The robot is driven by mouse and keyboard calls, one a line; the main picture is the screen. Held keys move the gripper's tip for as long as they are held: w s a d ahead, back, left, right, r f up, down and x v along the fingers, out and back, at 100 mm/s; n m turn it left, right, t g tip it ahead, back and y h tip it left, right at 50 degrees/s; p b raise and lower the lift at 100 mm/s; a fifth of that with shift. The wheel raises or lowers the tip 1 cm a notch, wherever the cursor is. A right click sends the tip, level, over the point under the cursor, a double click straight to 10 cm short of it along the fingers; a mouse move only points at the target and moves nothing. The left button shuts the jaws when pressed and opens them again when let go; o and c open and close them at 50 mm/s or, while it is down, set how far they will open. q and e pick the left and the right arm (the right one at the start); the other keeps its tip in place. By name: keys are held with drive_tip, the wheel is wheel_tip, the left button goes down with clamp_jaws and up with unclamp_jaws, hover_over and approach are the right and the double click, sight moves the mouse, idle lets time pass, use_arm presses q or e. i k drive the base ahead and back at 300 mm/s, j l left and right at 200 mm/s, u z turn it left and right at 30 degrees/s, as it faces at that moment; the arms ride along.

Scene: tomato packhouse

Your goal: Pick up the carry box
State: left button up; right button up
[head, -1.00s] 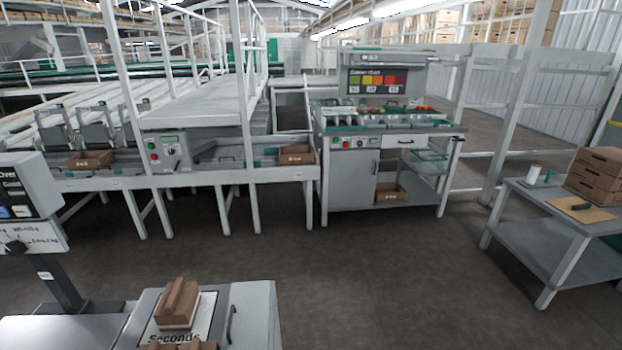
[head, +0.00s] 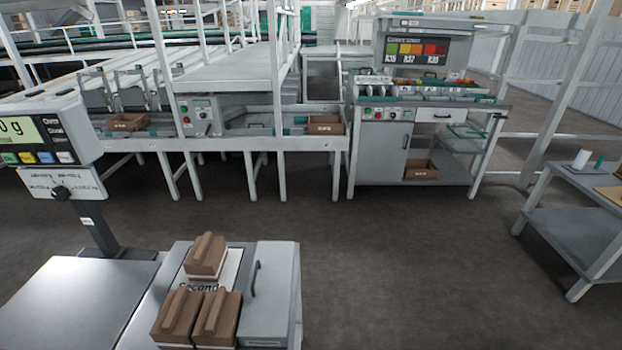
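Several brown cardboard boxes are in the head view, and I cannot tell for certain which one is the carry box. Three closed boxes with a raised ridge on top sit at the near bottom: one at the back (head: 206,257) on the mat marked "Seconds", and two in front, at left (head: 178,318) and right (head: 216,320). An open brown box (head: 421,171) stands on the lower shelf of the grading bench (head: 380,155). Other open boxes sit on the conveyor line, at left (head: 127,122) and right (head: 325,125). Neither of my grippers shows.
A scale display (head: 45,135) on a post stands at the left by a grey platform (head: 80,305). A cabinet with a handle (head: 272,300) is beside the boxes. A side table (head: 580,235) stands at the right. The floor (head: 400,270) between is clear.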

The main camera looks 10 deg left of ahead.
sight(216, 328)
drive_tip(key=j+u, duration=0.45)
drive_tip(key=u, duration=0.25)
drive_tip(key=k+j, duration=0.05)
